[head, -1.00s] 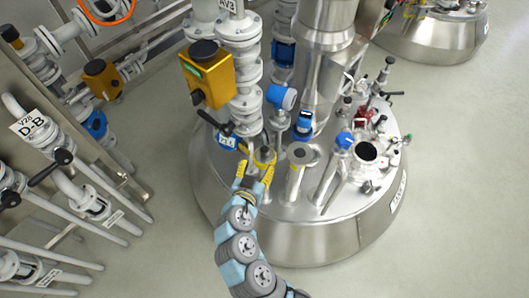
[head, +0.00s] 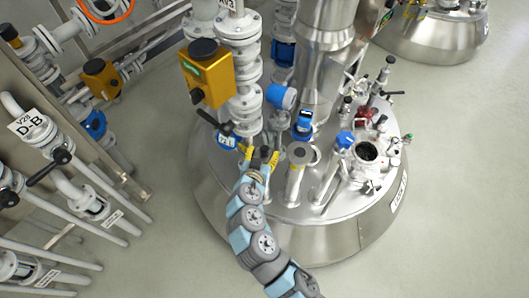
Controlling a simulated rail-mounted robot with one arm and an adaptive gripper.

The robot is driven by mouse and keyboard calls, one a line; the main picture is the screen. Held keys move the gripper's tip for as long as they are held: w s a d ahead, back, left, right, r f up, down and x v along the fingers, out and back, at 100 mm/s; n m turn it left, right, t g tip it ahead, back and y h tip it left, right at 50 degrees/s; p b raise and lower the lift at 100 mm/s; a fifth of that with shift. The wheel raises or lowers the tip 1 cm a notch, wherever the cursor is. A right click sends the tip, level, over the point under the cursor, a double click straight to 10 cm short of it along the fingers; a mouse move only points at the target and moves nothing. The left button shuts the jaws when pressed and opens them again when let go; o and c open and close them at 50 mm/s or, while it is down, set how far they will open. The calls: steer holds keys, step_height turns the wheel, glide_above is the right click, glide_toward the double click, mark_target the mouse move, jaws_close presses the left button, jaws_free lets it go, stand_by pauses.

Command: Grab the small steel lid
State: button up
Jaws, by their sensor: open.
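My gripper (head: 260,153) has yellow fingers. It is open over the left part of the steel reactor top (head: 277,207), below the blue-handled valve. No separate small steel lid can be told apart for sure. A short steel nozzle with a round flat top (head: 300,156) stands just right of my gripper and is apart from it. A grey fitting shows close behind the right finger. What lies between and under the fingers is partly hidden by my gripper.
A white valve column with a yellow actuator box (head: 206,75) rises just behind and left of my gripper. A blue gauge (head: 281,96) and a large steel pipe (head: 325,70) stand behind. A round port with clamps (head: 366,152) is at right. The floor is clear at right.

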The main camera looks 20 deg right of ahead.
steer(key=shift+x, duration=0.8)
jaws_close()
